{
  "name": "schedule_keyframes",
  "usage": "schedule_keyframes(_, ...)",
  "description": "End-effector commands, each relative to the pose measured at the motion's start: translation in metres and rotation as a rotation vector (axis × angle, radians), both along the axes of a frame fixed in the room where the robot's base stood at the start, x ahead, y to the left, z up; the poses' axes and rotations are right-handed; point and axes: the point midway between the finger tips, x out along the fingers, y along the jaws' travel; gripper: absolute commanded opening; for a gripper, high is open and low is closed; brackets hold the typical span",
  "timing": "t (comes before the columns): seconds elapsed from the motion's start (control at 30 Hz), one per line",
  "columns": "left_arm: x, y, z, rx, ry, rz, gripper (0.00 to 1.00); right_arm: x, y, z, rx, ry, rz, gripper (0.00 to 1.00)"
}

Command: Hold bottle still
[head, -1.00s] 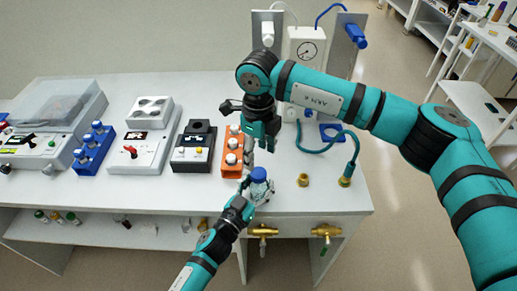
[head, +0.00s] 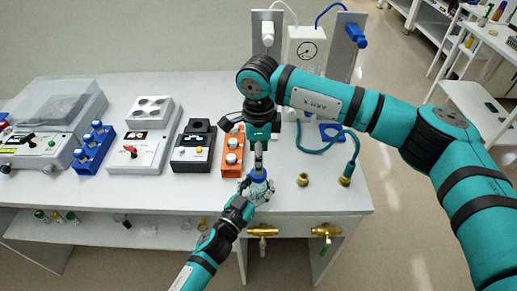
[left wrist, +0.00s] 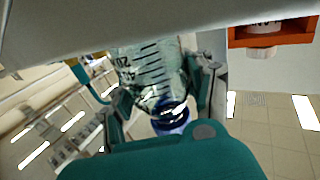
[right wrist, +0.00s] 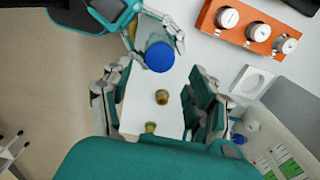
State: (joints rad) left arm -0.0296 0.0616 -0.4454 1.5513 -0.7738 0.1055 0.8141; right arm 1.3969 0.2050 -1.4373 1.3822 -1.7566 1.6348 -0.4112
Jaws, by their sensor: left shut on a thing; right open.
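The bottle (left wrist: 150,75) is clear with dark graduation marks and a blue cap (right wrist: 159,56). It stands near the bench's front edge; its cap also shows in the head view (head: 259,175). My left gripper (head: 254,190) is shut around the bottle's body from the front; in the left wrist view its fingers lie on both sides of the glass. My right gripper (right wrist: 158,92) is open and empty. In the head view it points down just above the cap and partly hides it. I cannot tell whether its fingers touch the cap.
An orange rack (head: 233,152) with white-capped bottles stands just left of the grippers. A black device (head: 193,148) and a blue rack (head: 94,148) stand further left. Brass valves (head: 263,232) stick out below the front edge.

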Motion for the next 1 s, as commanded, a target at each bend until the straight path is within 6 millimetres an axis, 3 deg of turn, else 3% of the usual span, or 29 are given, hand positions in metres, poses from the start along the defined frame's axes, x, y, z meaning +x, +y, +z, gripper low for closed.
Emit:
schedule_keyframes(0.2, 0.0, 0.0, 0.0, 0.0, 0.0, 0.0, 0.0, -0.001, 0.0, -0.036, 0.0, 0.003, 0.0, 0.59)
schedule_keyframes(0.4, 0.0, 0.0, 0.0, 0.0, 0.0, 0.0, 0.0, 0.0, 0.0, -0.057, 0.0, 0.001, -0.001, 0.59)
schedule_keyframes(0.77, 0.0, 0.0, 0.0, 0.0, 0.0, 0.0, 0.0, 0.0, 0.0, -0.063, 0.001, -0.001, -0.001, 0.59)
schedule_keyframes(1.0, 0.0, 0.0, 0.0, 0.0, 0.0, 0.0, 0.0, 0.0, 0.0, -0.063, 0.001, 0.0, 0.0, 0.32)
